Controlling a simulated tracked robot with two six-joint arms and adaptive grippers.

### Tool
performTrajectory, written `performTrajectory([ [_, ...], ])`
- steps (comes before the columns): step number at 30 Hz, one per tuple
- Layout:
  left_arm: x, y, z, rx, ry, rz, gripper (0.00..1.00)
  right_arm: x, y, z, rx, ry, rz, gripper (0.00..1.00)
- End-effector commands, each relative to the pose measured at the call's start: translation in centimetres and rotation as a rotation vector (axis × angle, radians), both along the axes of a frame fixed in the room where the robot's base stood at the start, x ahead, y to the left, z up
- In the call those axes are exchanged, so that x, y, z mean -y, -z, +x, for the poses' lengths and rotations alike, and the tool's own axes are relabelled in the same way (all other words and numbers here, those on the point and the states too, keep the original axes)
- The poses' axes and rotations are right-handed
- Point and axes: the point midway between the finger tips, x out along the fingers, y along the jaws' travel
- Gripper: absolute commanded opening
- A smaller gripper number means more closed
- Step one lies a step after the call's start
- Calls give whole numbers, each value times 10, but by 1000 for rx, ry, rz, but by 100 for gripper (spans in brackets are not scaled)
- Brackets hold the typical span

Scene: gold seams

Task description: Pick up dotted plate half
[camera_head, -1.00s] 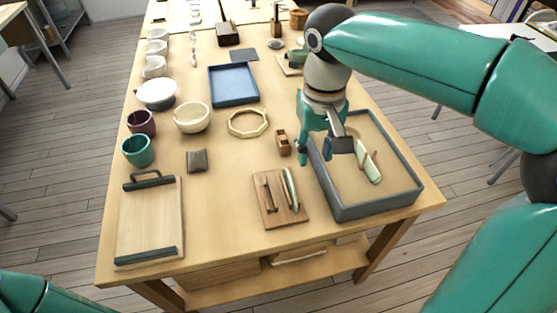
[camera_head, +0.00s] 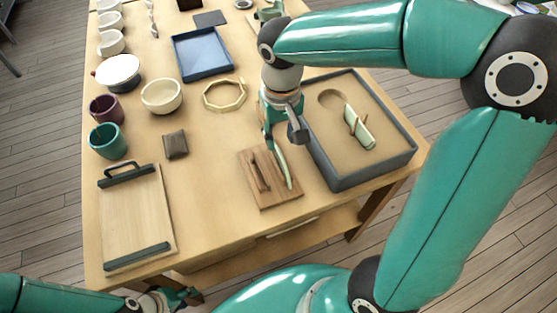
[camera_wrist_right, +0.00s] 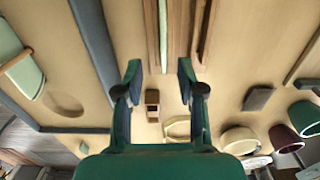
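One pale green plate half (camera_head: 282,166) stands on edge in the slotted wooden rack (camera_head: 262,188); the wrist view shows it edge-on as a thin pale strip (camera_wrist_right: 163,32). A second pale green plate half (camera_head: 358,130) lies in the grey-walled sand tray (camera_head: 402,160) with brown sticks across it; it also shows in the wrist view (camera_wrist_right: 22,68). No dots are clear on either. My right gripper (camera_wrist_right: 159,76) is open and empty, its fingers on both sides of the rack half's line. My left gripper (camera_head: 165,297) is low at the lower left, its fingers unclear.
A wooden board with dark handles (camera_head: 135,215), a dark square block (camera_head: 175,145), a green cup (camera_head: 108,141), a cream bowl (camera_head: 161,96) and an octagonal ring (camera_head: 224,95) stand left of the rack. A blue tray (camera_head: 203,55) is further back. Bare tabletop surrounds the rack's left side.

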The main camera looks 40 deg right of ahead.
Motion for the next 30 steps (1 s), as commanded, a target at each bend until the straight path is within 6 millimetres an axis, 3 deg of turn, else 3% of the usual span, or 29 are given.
performTrajectory([
  [8, 0, 0, 0, 0, 0, 0, 36, -1, 18, -2, -1, 1, -1, 39],
  [16, 0, 1, 0, 0, 0, 0, 36, -5, 55, -4, -3, 2, 0, 39],
  [25, 0, 1, 0, 0, 0, 0, 36, -5, 61, -3, 1, 2, 0, 39],
  [26, 0, 1, 0, 0, 0, 0, 36, -5, 61, -3, 1, 2, 0, 37],
  [30, 0, 1, 0, 0, 0, 0, 36, -5, 61, -3, 1, 2, 0, 14],
])
